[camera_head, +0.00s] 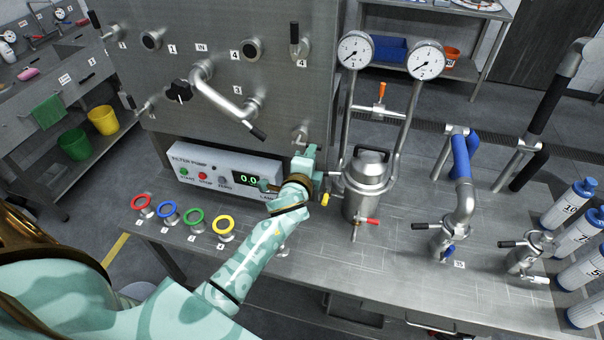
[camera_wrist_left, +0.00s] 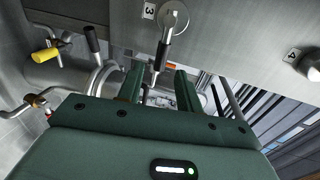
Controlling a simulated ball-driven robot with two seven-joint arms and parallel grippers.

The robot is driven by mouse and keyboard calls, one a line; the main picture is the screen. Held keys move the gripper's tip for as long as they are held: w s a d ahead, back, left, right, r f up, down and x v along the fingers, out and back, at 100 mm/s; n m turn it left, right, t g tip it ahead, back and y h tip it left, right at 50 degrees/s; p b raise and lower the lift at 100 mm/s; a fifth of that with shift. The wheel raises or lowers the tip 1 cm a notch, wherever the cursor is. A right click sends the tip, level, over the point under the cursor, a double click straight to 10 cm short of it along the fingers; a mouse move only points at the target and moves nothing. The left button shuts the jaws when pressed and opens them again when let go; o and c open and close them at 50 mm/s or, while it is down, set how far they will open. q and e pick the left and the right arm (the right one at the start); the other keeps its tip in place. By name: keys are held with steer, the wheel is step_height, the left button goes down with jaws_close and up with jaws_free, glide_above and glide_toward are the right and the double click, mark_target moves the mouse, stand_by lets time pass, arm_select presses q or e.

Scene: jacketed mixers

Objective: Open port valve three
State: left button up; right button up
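In the left wrist view, a metal valve (camera_wrist_left: 174,18) sits on the steel panel beside a label 3. Its lever with a dark grip (camera_wrist_left: 161,58) hangs down from the round fitting. In the head view, a round metal fitting (camera_head: 299,133) shows just above my left gripper (camera_head: 305,158), low on the panel's right side; its lever is hidden there. My left gripper also shows in the wrist view (camera_wrist_left: 160,88), with its two green fingers apart. The lever's end lies in line with the gap between them; I cannot tell whether they touch it. My right gripper is not in view.
A filter pump box (camera_head: 225,172) stands left of my left gripper. A jacketed metal vessel (camera_head: 366,185) stands close on its right, with gauges above. A bent pipe with a black-handled lever (camera_head: 230,106) juts from the panel.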

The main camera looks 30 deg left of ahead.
arm_select(q)
steer(key=v, duration=1)
